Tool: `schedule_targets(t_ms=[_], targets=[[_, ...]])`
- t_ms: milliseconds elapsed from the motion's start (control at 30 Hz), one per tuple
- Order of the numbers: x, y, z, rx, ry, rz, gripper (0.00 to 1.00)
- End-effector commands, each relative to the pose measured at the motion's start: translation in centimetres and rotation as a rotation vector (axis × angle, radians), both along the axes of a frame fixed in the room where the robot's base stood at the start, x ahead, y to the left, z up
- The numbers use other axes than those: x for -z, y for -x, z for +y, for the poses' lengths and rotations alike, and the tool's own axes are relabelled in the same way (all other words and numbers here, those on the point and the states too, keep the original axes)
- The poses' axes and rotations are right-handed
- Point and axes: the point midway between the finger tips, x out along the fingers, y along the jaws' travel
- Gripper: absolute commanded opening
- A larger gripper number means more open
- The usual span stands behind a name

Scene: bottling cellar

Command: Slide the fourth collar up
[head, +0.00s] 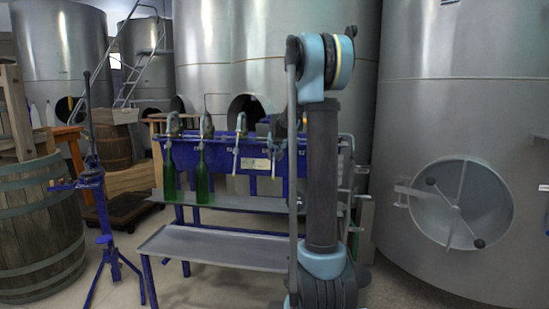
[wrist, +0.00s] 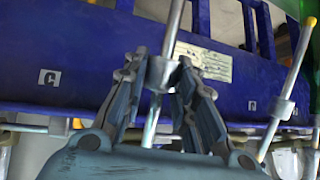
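The blue filling machine (head: 262,163) carries a row of metal spouts, with green bottles (head: 170,180) (head: 202,180) under the two at the left. The third spout (head: 237,150) from the left hangs free. The fourth spout's area is largely hidden by my arm in the head view. In the wrist view a grey cylindrical collar (wrist: 159,73) sits around a thin metal tube. My gripper (wrist: 162,62) has one finger on each side of this collar, and the fingertips appear to press on it. That it is the fourth collar fits the arm's position in the head view.
Another spout with its own collar (wrist: 283,110) stands to the right in the wrist view. A grey shelf (head: 222,248) lies low in front of the machine. A blue stand (head: 97,205) and a barrel (head: 40,230) are at the left; a steel tank (head: 455,110) is at the right.

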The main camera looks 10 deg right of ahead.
Motion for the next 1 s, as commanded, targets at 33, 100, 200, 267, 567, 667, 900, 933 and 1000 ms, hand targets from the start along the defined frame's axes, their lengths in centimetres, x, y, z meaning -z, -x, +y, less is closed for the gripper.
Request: schedule_targets(t_ms=[33,100,200,267,567,667,900,933,1000], targets=[[0.0,0.0,0.0,0.001,0.001,0.000,0.00],[0.0,0.0,-0.1,0.001,0.001,0.000,0.00],[-0.2,-0.1,-0.1,0.001,0.001,0.000,0.00],[-0.6,-0.3,-0.2,0.001,0.001,0.000,0.00],[-3.8,-1.7,-0.7,0.001,0.001,0.000,0.00],[-4.0,-1.8,-0.7,0.001,0.001,0.000,0.00],[-3.9,-1.7,-0.7,0.001,0.001,0.000,0.37],[-3.9,-1.7,-0.7,0.001,0.001,0.000,0.43],[-3.9,-1.7,-0.6,0.001,0.001,0.000,0.47]])
